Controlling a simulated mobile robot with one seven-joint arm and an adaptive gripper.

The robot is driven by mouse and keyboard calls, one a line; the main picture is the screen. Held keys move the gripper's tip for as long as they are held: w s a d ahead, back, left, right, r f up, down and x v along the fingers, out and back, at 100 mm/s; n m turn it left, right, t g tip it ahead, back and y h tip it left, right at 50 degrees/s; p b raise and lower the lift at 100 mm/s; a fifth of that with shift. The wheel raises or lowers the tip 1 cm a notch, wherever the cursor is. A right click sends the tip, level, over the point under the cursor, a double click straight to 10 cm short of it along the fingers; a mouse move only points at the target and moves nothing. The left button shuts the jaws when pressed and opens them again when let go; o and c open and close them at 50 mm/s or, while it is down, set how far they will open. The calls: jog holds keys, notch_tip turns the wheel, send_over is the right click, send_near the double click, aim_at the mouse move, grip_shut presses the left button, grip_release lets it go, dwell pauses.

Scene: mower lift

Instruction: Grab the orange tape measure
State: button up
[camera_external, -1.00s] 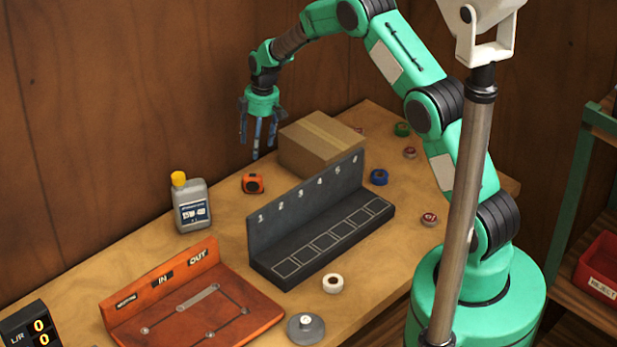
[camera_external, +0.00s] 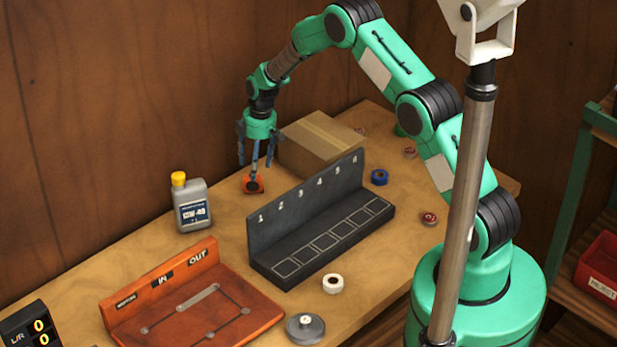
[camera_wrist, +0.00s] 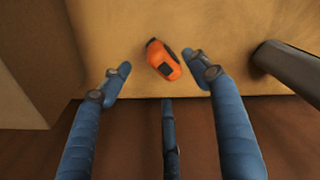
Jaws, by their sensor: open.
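The orange tape measure (camera_external: 253,185) lies on the wooden table near its back edge, between the oil bottle and the cardboard box. In the wrist view the tape measure (camera_wrist: 163,60) is orange with dark patches and lies between the spread fingertips. My gripper (camera_external: 256,165) points down just above it, and one finger hides part of it in the external view. In the wrist view my gripper (camera_wrist: 163,85) shows three blue fingers, spread apart with nothing held. I cannot tell whether any finger touches the tape measure.
A cardboard box (camera_external: 318,143) stands close to the right of my gripper. A dark numbered rack (camera_external: 262,232) is in front, and a grey oil bottle with a yellow cap (camera_external: 191,203) stands to the left. The wooden wall (camera_external: 120,110) is close behind.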

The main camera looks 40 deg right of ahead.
jog(key=shift+f, duration=0.25)
jog(key=shift+f, duration=0.2)
jog(key=shift+w+a+f+p, duration=0.15)
jog(key=shift+f+p, duration=0.05)
jog(key=shift+f, duration=1)
jog(key=shift+w+a+f+p, duration=0.15)
jog(key=shift+f, duration=1.05)
grip_shut()
jog(key=shift+r, duration=0.1)
jog(key=shift+r, duration=0.6)
jog(key=shift+s+r+b, duration=0.2)
jog(key=shift+r+b, duration=0.1)
jog(key=shift+r, duration=0.85)
jog(key=s, duration=0.5)
jog(key=s+r+b, duration=0.1)
jog(key=s, duration=0.4)
jog(key=s+a, duration=0.1)
jog(key=s, duration=0.4)
jog(key=shift+s+r, duration=0.2)
jog(key=shift+s, duration=0.05)
